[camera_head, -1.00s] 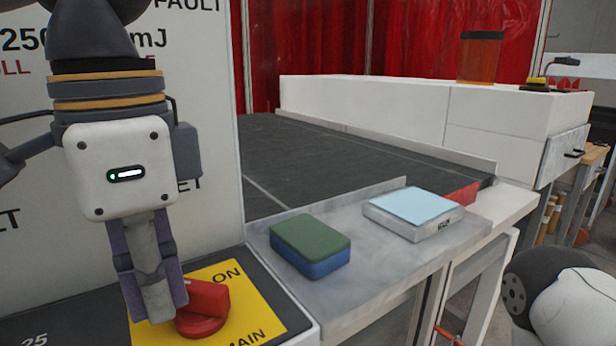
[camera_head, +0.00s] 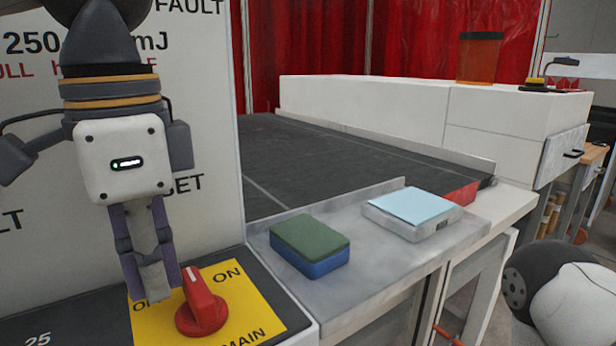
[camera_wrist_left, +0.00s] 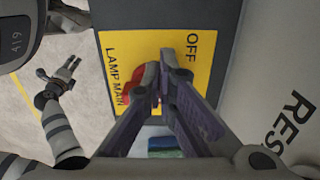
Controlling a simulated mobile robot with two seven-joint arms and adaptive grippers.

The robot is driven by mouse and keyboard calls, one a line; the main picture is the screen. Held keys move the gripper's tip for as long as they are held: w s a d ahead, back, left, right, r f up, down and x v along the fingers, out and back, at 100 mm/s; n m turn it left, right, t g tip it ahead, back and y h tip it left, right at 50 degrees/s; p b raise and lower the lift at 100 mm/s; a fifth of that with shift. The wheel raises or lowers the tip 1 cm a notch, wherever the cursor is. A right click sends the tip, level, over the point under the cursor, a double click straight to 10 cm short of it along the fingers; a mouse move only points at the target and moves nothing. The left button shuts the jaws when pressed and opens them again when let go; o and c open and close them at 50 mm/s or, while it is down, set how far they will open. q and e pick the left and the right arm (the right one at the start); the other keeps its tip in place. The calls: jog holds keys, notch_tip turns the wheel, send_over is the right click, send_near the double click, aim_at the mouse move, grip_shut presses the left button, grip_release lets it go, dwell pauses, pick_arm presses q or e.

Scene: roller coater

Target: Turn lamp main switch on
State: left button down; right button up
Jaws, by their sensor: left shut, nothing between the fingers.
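The lamp main switch is a red rotary knob (camera_head: 202,308) on a yellow plate (camera_head: 250,309) marked OFF, ON and MAIN. The white mark on its upper tip lies between OFF and ON in the head view. My left gripper (camera_head: 154,291) is shut and empty, pointing down just left of the knob and covering part of OFF. In the left wrist view the knob (camera_wrist_left: 122,87) is partly hidden by the fingers, so contact cannot be told. My right gripper (camera_wrist_left: 60,76) seems to show small at the left of the left wrist view; its jaws are unclear.
A white panel (camera_head: 215,110) stands behind my left gripper. A green and blue block (camera_head: 310,246) and a pale blue-topped block (camera_head: 412,214) lie on the grey ledge right of the plate. A dark belt (camera_head: 330,160) lies beyond.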

pick_arm(q)
jog(key=shift+w, duration=0.2)
jog(key=shift+a, duration=0.1)
dwell(0.4)
jog(key=shift+s+a+r, duration=0.1)
jog(key=shift+a, duration=0.25)
notch_tip(320, 180, up, 6)
jog(key=shift+f, duration=0.1)
